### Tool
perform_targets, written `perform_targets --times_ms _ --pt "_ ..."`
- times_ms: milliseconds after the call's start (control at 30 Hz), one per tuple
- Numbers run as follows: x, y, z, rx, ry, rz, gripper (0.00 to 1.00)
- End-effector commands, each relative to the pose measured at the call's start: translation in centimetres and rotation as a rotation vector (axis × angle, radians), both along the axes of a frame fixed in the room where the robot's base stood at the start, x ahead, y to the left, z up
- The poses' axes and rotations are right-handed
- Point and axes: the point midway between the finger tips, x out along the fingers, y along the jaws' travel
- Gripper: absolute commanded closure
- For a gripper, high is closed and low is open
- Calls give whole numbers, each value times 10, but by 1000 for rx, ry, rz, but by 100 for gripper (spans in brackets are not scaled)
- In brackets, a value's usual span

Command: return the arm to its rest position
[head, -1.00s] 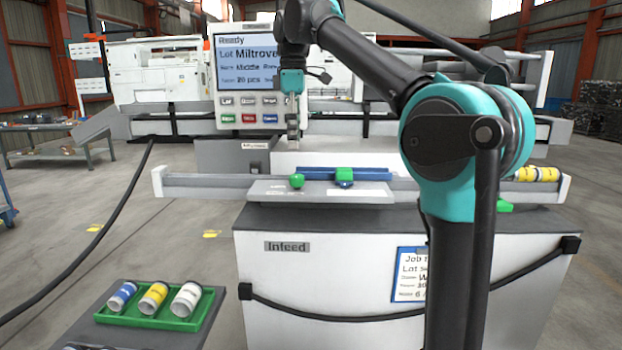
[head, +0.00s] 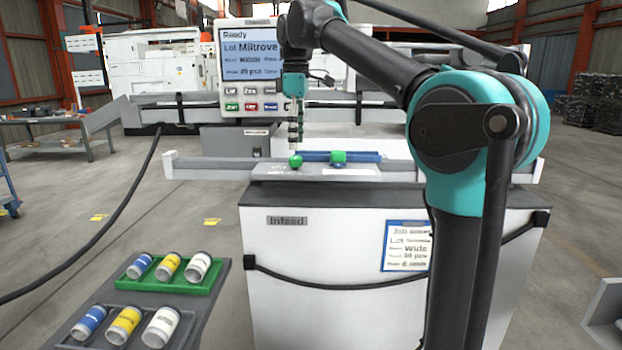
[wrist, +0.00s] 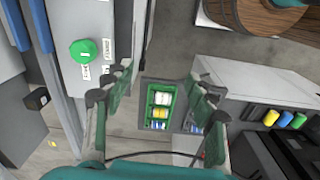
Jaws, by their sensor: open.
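My arm spans the upper right of the head view, bent at its teal joint. My gripper (head: 296,130) hangs down in front of the console, above the infeed rail, with nothing between its fingers. In the wrist view my gripper (wrist: 160,88) has its two fingers spread wide, and a distant green tray (wrist: 149,112) with rolls shows between them. A green knob (head: 295,161) on the infeed plate lies just below the fingers in the head view. A round green button (wrist: 84,51) shows left of the fingers in the wrist view.
The infeed cabinet (head: 345,235) stands directly ahead, with a long rail (head: 215,168) across its top. The console screen (head: 247,55) is behind the gripper. A green tray (head: 205,284) and a dark tray (head: 100,340), both holding rolls, are at lower left. Open floor lies left.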

Motion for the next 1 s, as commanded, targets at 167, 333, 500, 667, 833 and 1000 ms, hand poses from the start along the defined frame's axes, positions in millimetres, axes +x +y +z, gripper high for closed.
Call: perform_targets --times_ms 167,333,500,667,833,1000 --pt "7 -14 -27 11 -19 -89 44" --pt "12 -34 -64 27 -44 -212 44" --pt "10 -66 -122 54 -79 -394 44" --pt "-7 -109 -200 92 -125 -631 44" --pt "-45 -154 -282 141 -172 -881 44" --pt "-101 -193 -361 196 -219 -1126 44"
